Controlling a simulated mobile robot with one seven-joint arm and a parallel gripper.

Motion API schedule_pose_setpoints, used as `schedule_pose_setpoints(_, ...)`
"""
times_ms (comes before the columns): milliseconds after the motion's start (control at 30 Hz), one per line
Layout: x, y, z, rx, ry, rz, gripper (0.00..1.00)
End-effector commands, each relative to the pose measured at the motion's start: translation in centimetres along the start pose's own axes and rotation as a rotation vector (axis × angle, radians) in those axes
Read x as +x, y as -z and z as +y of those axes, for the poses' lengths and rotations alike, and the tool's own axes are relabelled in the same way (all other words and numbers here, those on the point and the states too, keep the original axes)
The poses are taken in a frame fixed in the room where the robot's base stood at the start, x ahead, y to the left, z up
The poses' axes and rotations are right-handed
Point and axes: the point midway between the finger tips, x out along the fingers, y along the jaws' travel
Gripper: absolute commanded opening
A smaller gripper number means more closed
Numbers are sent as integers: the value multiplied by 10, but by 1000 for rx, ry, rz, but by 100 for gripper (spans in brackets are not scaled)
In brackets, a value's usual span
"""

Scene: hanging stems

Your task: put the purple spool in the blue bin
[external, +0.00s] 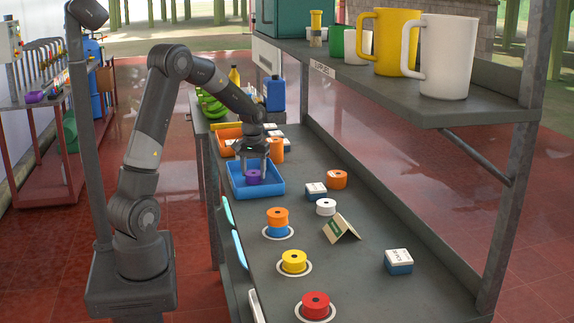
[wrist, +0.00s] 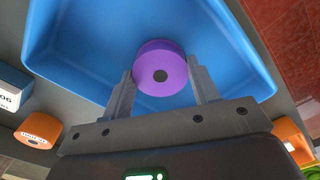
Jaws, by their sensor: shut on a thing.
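The purple spool (external: 253,177) is between the fingers of my gripper (external: 254,170), which is shut on it. In the wrist view the spool (wrist: 161,68) sits between the two grey fingers (wrist: 161,85), its round end with a dark hole facing the camera. The blue bin (external: 268,193) is a shallow tray on the bench; in the wrist view it (wrist: 75,45) lies behind the spool. The spool is over or inside the bin; I cannot tell whether it touches the floor of the bin.
An orange bin (external: 227,135) stands behind the blue bin, with an orange spool (external: 276,150) at its right. Nearer on the bench are an orange-and-blue stack (external: 277,222), a yellow spool (external: 294,262), a red spool (external: 315,305) and a folded card (external: 341,229). A shelf with mugs (external: 397,42) overhangs the right.

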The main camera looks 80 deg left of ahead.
Motion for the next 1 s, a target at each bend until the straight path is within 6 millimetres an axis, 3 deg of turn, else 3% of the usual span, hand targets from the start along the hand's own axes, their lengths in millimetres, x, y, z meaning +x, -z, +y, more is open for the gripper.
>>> schedule_pose_setpoints(100, 3, 0, 0, 0, 0, 0, 31)
schedule_pose_setpoints(133, 3, 0, 0, 0, 0, 0, 55)
schedule_pose_setpoints(400, 2, 0, 0, 0, 0, 0, 76)
schedule_pose_setpoints(733, -5, 0, 0, 0, 0, 1, 76)
schedule_pose_setpoints(1000, -57, 1, 1, 0, -2, 6, 76)
